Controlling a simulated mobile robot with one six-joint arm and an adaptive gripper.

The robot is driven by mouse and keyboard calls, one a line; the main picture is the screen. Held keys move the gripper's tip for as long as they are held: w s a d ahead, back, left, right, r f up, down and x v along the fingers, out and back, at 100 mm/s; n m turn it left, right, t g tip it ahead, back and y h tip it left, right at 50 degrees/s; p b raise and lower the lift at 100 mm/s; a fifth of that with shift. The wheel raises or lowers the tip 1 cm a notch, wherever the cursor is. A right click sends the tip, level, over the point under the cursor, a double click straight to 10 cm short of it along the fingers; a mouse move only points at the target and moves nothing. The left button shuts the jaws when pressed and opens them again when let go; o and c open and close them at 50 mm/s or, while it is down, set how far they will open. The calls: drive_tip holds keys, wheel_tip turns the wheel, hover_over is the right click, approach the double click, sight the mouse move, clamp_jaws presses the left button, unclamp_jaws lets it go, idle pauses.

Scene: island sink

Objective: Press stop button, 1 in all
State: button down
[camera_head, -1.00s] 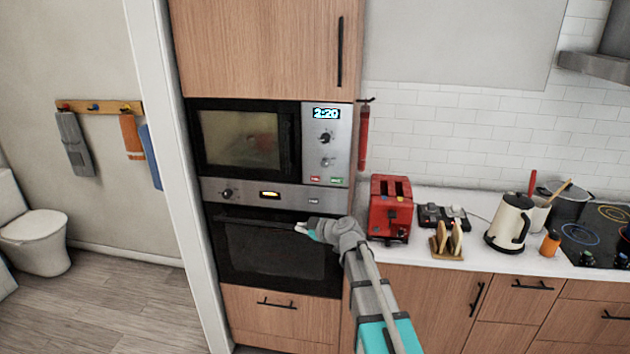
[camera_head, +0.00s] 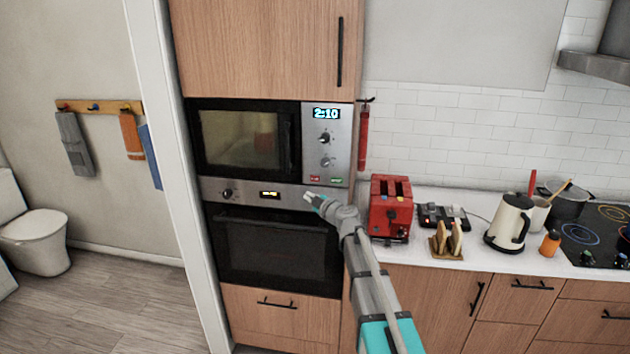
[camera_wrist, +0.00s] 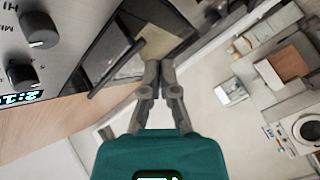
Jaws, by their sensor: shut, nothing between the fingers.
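The microwave (camera_head: 245,140) is built into the tall wooden cabinet, and its display (camera_head: 326,113) reads 2:10. A small red button (camera_head: 315,179), which looks like the stop button, sits low on its panel beside a green button (camera_head: 337,179). My gripper (camera_head: 308,196) is shut and empty, just below the red button in the picture, in front of the oven's control strip. No contact shows. In the wrist view, my shut gripper (camera_wrist: 160,75) points away from the camera. The panel knobs (camera_wrist: 38,29) and part of the display (camera_wrist: 20,99) show at the left; I cannot make out the buttons.
The oven (camera_head: 270,250) is directly below the microwave. A red toaster (camera_head: 390,208) stands on the counter close to the right of my arm. A kettle (camera_head: 509,222) is farther right. The floor at the left is open.

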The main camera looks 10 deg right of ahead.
sight(311, 180)
drive_tip(key=shift+w, duration=0.1)
drive_tip(key=shift+w+d, duration=0.45)
drive_tip(key=shift+w, duration=0.9)
drive_tip(key=shift+w+d, duration=0.45)
drive_tip(key=shift+w, duration=0.95)
drive_tip(key=shift+w+d, duration=0.45)
drive_tip(key=shift+w, duration=0.9)
drive_tip(key=shift+w+d, duration=0.25)
drive_tip(key=shift+w, duration=0.5)
drive_tip(key=shift+s, duration=0.15)
drive_tip(key=shift+s+a, duration=0.25)
drive_tip(key=shift+s, duration=0.35)
drive_tip(key=shift+s, duration=0.1)
drive_tip(key=shift+s+a, duration=0.25)
drive_tip(key=shift+s, duration=0.5)
drive_tip(key=shift+s+a, duration=0.25)
drive_tip(key=shift+s, duration=0.55)
drive_tip(key=shift+s+a, duration=0.25)
drive_tip(key=shift+s, duration=0.5)
